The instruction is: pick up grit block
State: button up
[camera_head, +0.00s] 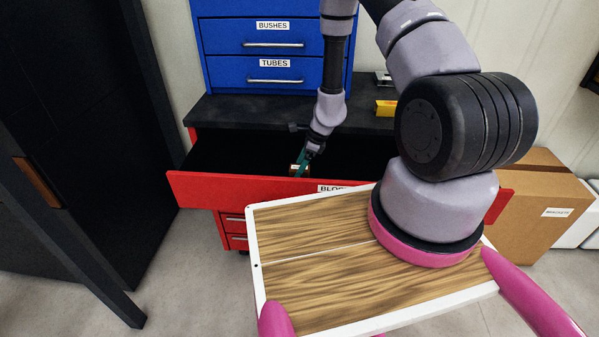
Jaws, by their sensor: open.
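My gripper (302,163), with teal fingers, reaches down into an open red drawer (240,190) whose label is partly hidden and begins "BLO". A small tan and dark block (294,168) shows at the fingertips, just behind the drawer's front panel. It may be the grit block, but it is too small to read. The fingers are open; I cannot tell whether they stand around the block or beside it. The lower part of the block is hidden by the drawer front.
Blue drawers labelled BUSHES and TUBES (274,64) stand on the dark worktop (230,110). A yellow item (386,108) lies on the worktop at right. Cardboard boxes (545,205) stand on the floor at right. A dark door (85,130) is at left.

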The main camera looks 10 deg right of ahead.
jog(key=shift+w+f, duration=0.1)
jog(key=shift+f, duration=0.5)
jog(key=shift+a, duration=0.1)
grip_shut()
jog(key=shift+r, duration=0.15)
notch_tip(320, 180, up, 18)
jog(key=shift+f, duration=0.1)
